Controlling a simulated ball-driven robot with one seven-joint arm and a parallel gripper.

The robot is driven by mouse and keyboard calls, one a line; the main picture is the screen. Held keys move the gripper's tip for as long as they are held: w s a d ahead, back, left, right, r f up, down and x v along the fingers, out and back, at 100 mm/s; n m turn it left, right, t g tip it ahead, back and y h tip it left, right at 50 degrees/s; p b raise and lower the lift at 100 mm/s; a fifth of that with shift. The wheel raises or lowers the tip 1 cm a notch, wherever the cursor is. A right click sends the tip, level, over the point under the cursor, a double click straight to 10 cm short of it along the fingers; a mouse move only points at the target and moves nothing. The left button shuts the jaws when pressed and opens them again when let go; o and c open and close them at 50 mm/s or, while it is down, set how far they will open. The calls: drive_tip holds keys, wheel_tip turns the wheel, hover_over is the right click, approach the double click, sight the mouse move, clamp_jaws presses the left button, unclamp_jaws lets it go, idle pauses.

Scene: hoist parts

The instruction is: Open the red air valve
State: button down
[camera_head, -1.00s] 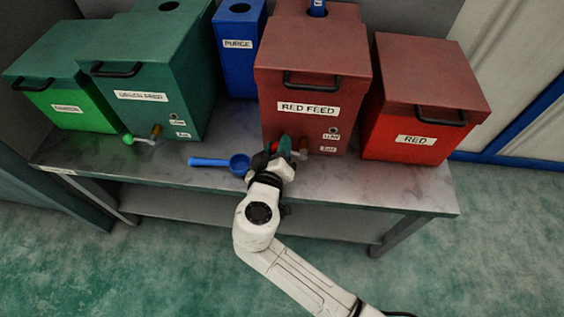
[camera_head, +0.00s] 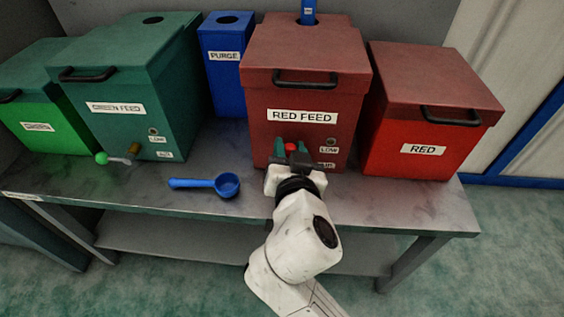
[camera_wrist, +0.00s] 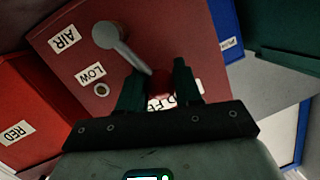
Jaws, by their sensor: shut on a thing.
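The red feed box (camera_head: 262,148) stands at the back of the bench, with its valve low on the front near the LOW and AIR labels. The valve's red knob (camera_head: 291,147) sits between the dark green fingers of my gripper (camera_head: 291,152), which is shut on it. In the wrist view my gripper (camera_wrist: 156,75) has the red knob (camera_wrist: 161,88) between its fingers. The valve's grey lever (camera_wrist: 124,52) runs from its round pivot toward the RED FEED label, roughly upward along the box. My gripper hides the pivot in the head view.
A blue scoop (camera_head: 205,184) lies left of my gripper. The green feed box (camera_head: 135,130) has its own green-knobbed valve (camera_head: 103,158). A blue PURGE box (camera_head: 224,80) and a red box (camera_head: 415,120) flank the red feed box.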

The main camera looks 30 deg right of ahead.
drive_tip(key=shift+s+d+f+m+t+y+b, duration=0.1)
drive_tip(key=shift+s+d+m+t+y+b, duration=0.15)
drive_tip(key=shift+m+b, duration=0.55)
drive_tip(key=shift+s+d+m+t+y+b, duration=0.15)
drive_tip(key=shift+s+d+m+b, duration=0.15)
drive_tip(key=shift+m+b, duration=0.5)
drive_tip(key=c, duration=1)
unclamp_jaws()
drive_tip(key=shift+o, duration=1)
drive_tip(key=shift+d, duration=0.1)
drive_tip(key=p+v, duration=0.1)
drive_tip(key=v, duration=1)
